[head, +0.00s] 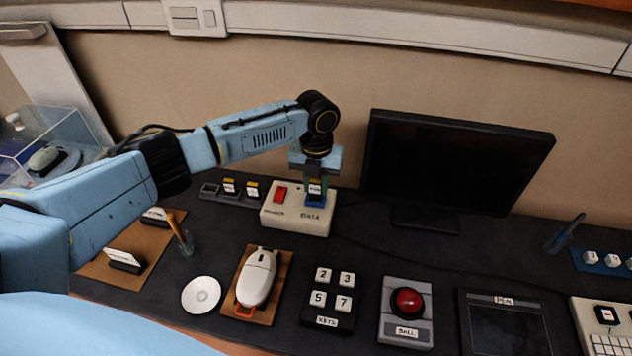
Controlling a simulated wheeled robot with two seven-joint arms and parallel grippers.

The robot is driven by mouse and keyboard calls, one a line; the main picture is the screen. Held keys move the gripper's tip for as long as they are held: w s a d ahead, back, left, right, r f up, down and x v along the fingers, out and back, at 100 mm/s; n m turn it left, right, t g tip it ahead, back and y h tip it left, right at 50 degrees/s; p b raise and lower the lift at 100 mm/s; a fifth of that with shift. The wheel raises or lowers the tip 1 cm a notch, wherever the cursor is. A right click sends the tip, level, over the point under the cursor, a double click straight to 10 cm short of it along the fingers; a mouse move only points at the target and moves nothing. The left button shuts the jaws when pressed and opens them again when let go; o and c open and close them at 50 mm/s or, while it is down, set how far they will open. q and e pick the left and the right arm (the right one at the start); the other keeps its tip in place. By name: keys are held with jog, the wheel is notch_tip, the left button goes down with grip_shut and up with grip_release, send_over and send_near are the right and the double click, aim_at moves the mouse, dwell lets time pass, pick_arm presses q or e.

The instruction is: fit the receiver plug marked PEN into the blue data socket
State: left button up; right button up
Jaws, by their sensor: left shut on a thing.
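My left gripper (315,178) points down over the white socket box (284,217), which is marked DATA. It is shut on a small dark plug with a white label (315,188); the label is too small to read. The blue data socket (315,201) is on the right part of the box, directly below the plug. The plug is at the socket's opening, but I cannot tell how deep it sits. A red socket or switch (281,194) is on the box's left part. My right gripper is not in view.
A dark rack (210,190) with yellow-and-white labelled plugs stands left of the box. A monitor (455,165) stands to the right. In front are a white mouse (258,276), a number keypad (331,299), a red ball unit (407,302) and a tablet (505,325).

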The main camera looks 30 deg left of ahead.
pick_arm(q)
jog(key=shift+f+b, duration=0.3)
jog(key=shift+f, duration=0.45)
jog(key=o, duration=1.5)
jog(key=shift+r+p, duration=3.6)
jog(key=shift+p, duration=0.05)
jog(key=shift+f, duration=0.1)
